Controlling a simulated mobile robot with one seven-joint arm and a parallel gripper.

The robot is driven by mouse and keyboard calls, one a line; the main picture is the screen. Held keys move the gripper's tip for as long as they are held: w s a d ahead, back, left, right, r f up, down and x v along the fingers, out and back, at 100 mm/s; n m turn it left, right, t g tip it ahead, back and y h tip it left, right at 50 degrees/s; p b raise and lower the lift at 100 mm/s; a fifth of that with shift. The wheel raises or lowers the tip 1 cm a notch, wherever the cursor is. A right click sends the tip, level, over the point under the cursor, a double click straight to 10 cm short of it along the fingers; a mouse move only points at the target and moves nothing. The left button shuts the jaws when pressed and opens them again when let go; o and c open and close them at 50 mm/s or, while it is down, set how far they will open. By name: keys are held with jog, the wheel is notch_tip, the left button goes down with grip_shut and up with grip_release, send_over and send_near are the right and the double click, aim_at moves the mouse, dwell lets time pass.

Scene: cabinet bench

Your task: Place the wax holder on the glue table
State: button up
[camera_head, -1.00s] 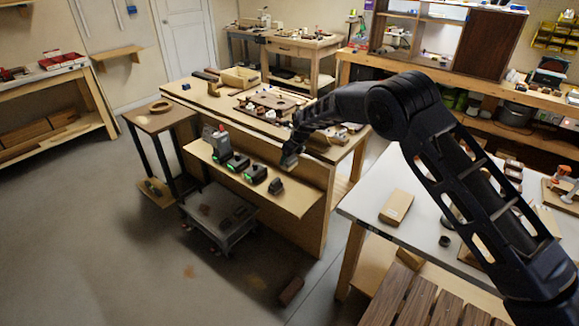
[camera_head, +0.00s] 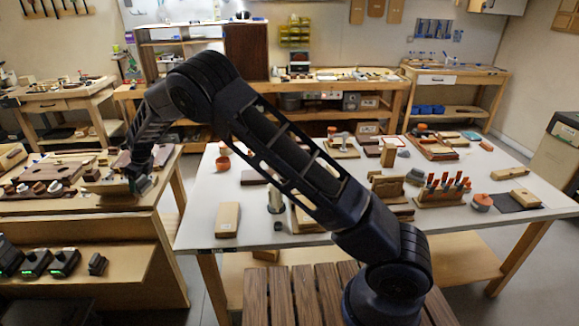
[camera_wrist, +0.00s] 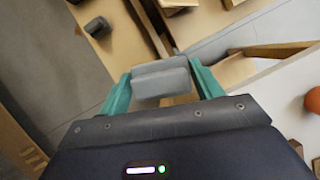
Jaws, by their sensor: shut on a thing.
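My gripper (camera_wrist: 160,82) is shut on a grey block, which I take to be the wax holder (camera_wrist: 160,78); its teal fingers press on the block's two ends. In the head view my gripper (camera_head: 140,180) is at the left, by the right end of the wooden workbench (camera_head: 120,203), and the held block cannot be made out clearly there. A white-topped table (camera_head: 212,190) stands right of the gripper, across a gap. I cannot tell for sure whether it is the glue table.
The white top carries a tan block (camera_head: 228,219), a red-handled tool rack (camera_head: 442,190) and an orange-lidded jar (camera_head: 482,202). Its near left part has some bare room. Black devices with green lights (camera_head: 64,262) stand on the lower shelf at left. A slatted wooden surface (camera_head: 290,295) lies in front.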

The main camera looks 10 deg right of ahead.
jog(key=w+d+r+m+t, duration=0.1)
jog(key=w+d+r+m, duration=0.15)
jog(key=w+d, duration=0.45)
jog(key=w+d+r+m+h, duration=0.15)
jog(key=d+r, duration=0.25)
jog(key=d, duration=0.8)
jog(key=w+d+r+m+t+y, duration=0.1)
jog(key=w+d+r+m, duration=0.15)
jog(key=w+d, duration=0.45)
jog(key=shift+n+h, duration=0.25)
jog(key=shift+n, duration=0.2)
jog(key=f, duration=0.6)
jog(key=s+d+f, duration=0.1)
jog(key=f, duration=1.2)
jog(key=shift+s+d+f, duration=0.3)
jog(key=shift+d+f, duration=0.05)
jog(key=shift+f, duration=0.05)
jog(key=o, duration=1.1)
jog(key=shift+f, duration=0.15)
